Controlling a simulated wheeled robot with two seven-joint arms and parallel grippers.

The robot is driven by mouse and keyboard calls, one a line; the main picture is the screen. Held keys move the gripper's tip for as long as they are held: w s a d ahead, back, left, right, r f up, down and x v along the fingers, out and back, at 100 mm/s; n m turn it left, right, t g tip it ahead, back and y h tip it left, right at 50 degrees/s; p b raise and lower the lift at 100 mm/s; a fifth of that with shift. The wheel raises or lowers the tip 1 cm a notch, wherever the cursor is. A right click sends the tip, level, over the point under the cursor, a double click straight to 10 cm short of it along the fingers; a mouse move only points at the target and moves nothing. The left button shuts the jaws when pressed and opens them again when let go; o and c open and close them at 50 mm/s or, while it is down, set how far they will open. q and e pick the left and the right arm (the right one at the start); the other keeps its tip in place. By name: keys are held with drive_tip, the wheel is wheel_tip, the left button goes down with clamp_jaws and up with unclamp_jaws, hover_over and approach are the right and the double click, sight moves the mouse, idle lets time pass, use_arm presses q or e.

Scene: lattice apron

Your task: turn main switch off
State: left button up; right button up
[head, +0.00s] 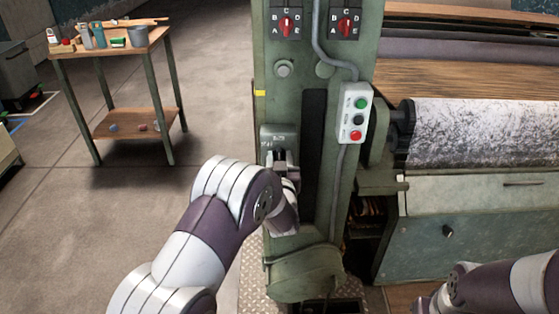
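A grey-green switch box (278,131) with small, unreadable lettering is mounted low on the left side of the green machine column; it looks like the main switch. My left gripper (284,160) is right at the lower front of this box, pointing at it. The fingers and any handle there are dark and overlap, so I cannot tell whether they are open, shut or touching it. My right arm shows at the bottom right, but its gripper is not visible.
Two red rotary knobs (286,25) (345,25) with letters sit at the column top. A large roller (480,135) is at right, a small table (130,48) at left.

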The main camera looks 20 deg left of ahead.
use_arm(q)
drive_tip(key=shift+s, duration=0.1)
clamp_jaws()
drive_tip(key=n+b, duration=0.3)
drive_tip(key=shift+s+a+f, duration=0.1)
drive_tip(key=shift+a+f, duration=0.2)
drive_tip(key=shift+s+a+f+n+b, duration=0.1)
drive_tip(key=shift+a+f+n+b, duration=0.1)
drive_tip(key=shift+n+b, duration=2.45)
drive_tip(key=shift+a+f+n+b, duration=0.15)
drive_tip(key=shift+f+n+b, duration=0.1)
drive_tip(key=shift+n+b, duration=2.4)
drive_tip(key=shift+s+a+f+n+b, duration=0.1)
drive_tip(key=shift+a+f+n+b, duration=0.1)
drive_tip(key=shift+n+b, duration=2.45)
drive_tip(key=shift+m+b, duration=0.35)
drive_tip(key=shift+b, duration=0.15)
